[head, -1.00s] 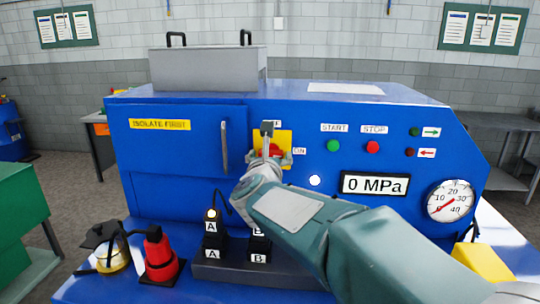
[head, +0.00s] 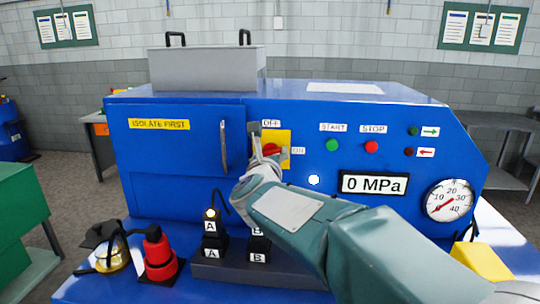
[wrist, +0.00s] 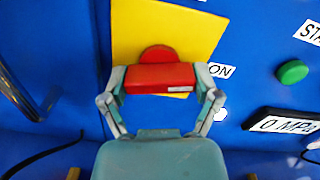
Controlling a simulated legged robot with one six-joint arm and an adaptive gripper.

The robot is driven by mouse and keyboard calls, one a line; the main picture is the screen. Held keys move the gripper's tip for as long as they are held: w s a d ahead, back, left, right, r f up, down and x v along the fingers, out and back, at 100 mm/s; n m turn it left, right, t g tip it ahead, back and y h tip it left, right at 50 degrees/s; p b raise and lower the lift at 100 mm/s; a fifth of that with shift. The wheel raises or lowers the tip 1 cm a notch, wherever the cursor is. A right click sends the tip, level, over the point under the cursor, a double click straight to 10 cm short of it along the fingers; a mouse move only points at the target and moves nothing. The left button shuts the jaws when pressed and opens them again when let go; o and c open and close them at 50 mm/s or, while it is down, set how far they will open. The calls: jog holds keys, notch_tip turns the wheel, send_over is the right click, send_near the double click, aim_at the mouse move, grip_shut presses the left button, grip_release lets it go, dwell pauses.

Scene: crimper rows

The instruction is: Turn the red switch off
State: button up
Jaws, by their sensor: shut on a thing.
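The red switch (head: 271,149) sits on a yellow plate (head: 285,137) on the front of the blue machine. The wrist view shows its red handle (wrist: 160,78) lying crosswise, with a white mark at its right end, toward the ON label (wrist: 221,71). The OFF label (head: 271,124) is above the plate in the head view. My gripper (wrist: 161,80) is shut on the red handle, one fingertip at each end. In the head view my gripper (head: 268,152) partly hides the switch.
START (head: 332,145) and STOP (head: 372,147) buttons, a 0 MPa display (head: 374,184) and a dial gauge (head: 450,200) are to the right. A door handle (head: 224,146) is close on the left. Black levers marked A and B (head: 258,246) stand below my gripper.

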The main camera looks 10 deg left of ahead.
jog(key=n, duration=1.1)
jog(key=shift+n, duration=2)
jog(key=shift+f, duration=0.15)
jog(key=o, duration=1)
jog(key=shift+a, duration=0.15)
jog(key=shift+c, duration=0.2)
jog(key=shift+a, duration=0.1)
jog(key=shift+s, duration=0.1)
